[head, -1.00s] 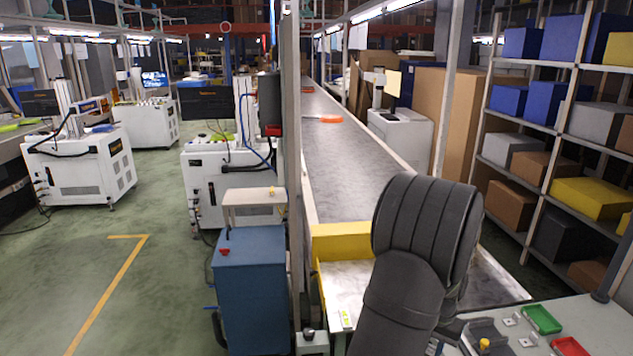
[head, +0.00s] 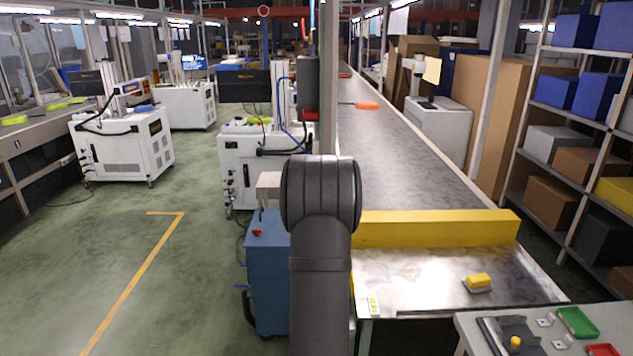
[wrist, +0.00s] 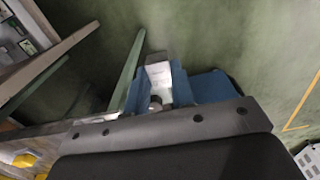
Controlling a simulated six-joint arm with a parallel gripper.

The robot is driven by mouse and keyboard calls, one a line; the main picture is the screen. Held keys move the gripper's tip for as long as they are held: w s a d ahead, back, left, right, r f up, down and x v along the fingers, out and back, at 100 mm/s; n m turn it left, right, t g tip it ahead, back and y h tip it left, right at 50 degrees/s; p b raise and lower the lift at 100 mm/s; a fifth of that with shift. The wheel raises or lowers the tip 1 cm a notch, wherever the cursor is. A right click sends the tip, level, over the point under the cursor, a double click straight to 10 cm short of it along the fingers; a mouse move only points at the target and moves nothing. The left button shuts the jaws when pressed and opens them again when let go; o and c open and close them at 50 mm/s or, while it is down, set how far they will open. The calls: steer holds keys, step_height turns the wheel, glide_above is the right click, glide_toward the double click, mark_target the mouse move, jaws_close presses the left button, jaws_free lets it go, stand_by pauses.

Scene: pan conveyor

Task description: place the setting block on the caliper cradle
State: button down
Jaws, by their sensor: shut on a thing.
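In the head view my gripper is hidden behind my dark arm. The wrist view shows its grey bolted body (wrist: 157,118) across the lower part, shut, but the fingertips and what they hold are not clear. A yellow-topped block with a grey base (head: 478,283) lies on the metal table end, apart from my arm; I cannot tell whether it is the setting block. A dark grooved holder with a yellow knob (head: 508,338) on the front-right bench may be the caliper cradle. A pale plate (wrist: 158,73) over blue surfaces shows beyond my gripper in the wrist view.
A blue cabinet (head: 268,275) stands left of the metal table (head: 420,275), partly behind my arm. A yellow beam (head: 435,229) crosses the conveyor end (head: 410,160). A green tray (head: 578,322) and a red tray (head: 603,350) lie on the bench. Green floor is free at left.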

steer(key=shift+a+f, duration=0.1)
steer(key=shift+a, duration=0.5)
